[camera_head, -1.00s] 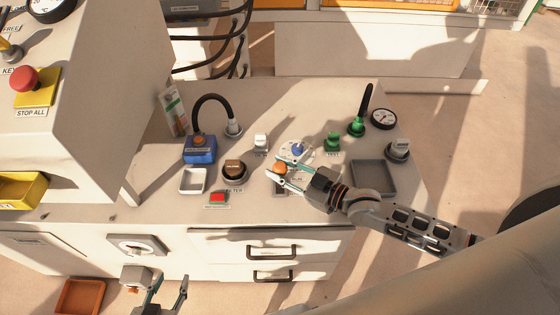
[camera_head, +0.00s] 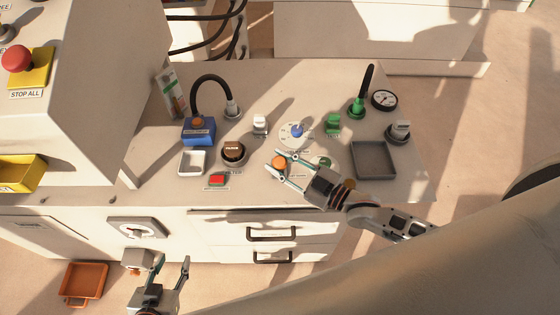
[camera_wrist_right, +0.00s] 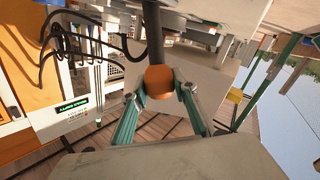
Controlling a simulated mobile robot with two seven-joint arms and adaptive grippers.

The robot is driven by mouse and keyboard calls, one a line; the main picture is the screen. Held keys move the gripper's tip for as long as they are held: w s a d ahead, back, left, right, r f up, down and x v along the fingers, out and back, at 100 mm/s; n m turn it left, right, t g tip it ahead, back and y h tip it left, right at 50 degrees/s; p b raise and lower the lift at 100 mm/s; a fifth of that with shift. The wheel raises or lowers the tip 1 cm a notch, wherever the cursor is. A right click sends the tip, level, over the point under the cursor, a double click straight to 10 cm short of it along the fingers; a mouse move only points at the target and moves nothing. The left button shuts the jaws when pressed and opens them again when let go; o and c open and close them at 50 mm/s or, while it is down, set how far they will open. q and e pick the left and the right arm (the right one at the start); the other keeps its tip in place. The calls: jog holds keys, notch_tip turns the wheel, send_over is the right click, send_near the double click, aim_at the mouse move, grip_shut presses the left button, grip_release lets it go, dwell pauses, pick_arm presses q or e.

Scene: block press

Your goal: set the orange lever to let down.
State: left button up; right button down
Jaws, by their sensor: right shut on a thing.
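The orange lever's round knob (camera_head: 279,162) stands near the front of the white bench. My right gripper (camera_head: 273,163) is shut on it, one finger on each side. In the right wrist view the orange knob (camera_wrist_right: 158,82) sits between both fingertips on a dark shaft. Part of a label shows beside the gripper; the lever's base is hidden by it. My left gripper (camera_head: 171,263) is open and empty in front of the bench, low in the picture.
A blue-pointer dial (camera_head: 297,131) and a green switch (camera_head: 333,124) stand behind the lever. A black knob (camera_head: 233,150) and a red button (camera_head: 217,180) are to its left. A grey tray (camera_head: 375,160) is at right. An orange tray (camera_head: 83,282) lies low at left.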

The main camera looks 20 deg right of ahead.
jog(key=c, duration=1.6)
grip_release()
jog(key=shift+s+a+f, duration=0.1)
jog(key=shift+s+f, duration=0.05)
jog(key=shift+f, duration=0.05)
jog(key=shift+r, duration=0.1)
jog(key=v, duration=1.2)
